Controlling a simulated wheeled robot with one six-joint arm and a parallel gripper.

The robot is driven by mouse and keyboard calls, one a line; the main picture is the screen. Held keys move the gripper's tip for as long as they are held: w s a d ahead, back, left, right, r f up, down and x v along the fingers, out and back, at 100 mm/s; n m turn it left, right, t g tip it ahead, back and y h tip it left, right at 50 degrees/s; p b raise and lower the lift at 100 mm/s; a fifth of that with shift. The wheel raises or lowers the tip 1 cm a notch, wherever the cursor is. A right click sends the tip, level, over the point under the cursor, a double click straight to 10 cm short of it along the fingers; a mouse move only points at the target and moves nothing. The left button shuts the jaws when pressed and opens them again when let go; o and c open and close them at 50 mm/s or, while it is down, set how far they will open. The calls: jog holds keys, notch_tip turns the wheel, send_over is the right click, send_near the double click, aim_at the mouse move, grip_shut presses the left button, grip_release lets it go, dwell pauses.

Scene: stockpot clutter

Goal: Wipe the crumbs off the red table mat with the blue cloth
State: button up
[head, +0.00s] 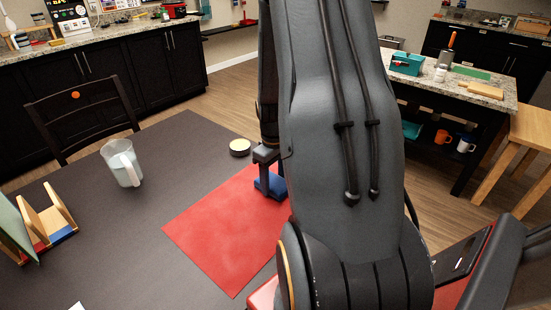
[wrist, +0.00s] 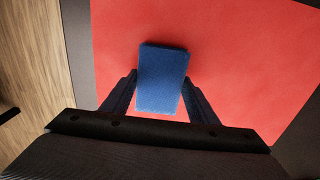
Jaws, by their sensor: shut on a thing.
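The red table mat (head: 222,232) lies flat on the dark table, its right part hidden behind my arm. In the wrist view the mat (wrist: 235,50) fills most of the picture, and I can make out no crumbs on the part that shows. The blue cloth (head: 276,186) is a folded block near the mat's far edge. My gripper (head: 264,172) is shut on the blue cloth, which shows between the two fingers in the wrist view (wrist: 162,78). The cloth is at or just above the mat; I cannot tell if it touches.
A round tin (head: 240,147) stands just beyond the mat's far edge. A clear jug (head: 122,163) and a wooden rack (head: 47,221) stand to the left. A dark chair (head: 85,115) is at the table's far left side. The table between jug and mat is clear.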

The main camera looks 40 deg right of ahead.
aim_at(274, 182)
notch_tip(274, 182, up, 3)
jog(key=shift+s+a+r+p, duration=0.1)
jog(key=shift+a+p, duration=0.05)
jog(key=shift+p, duration=0.5)
notch_tip(274, 182, up, 5)
jog(key=p, duration=0.4)
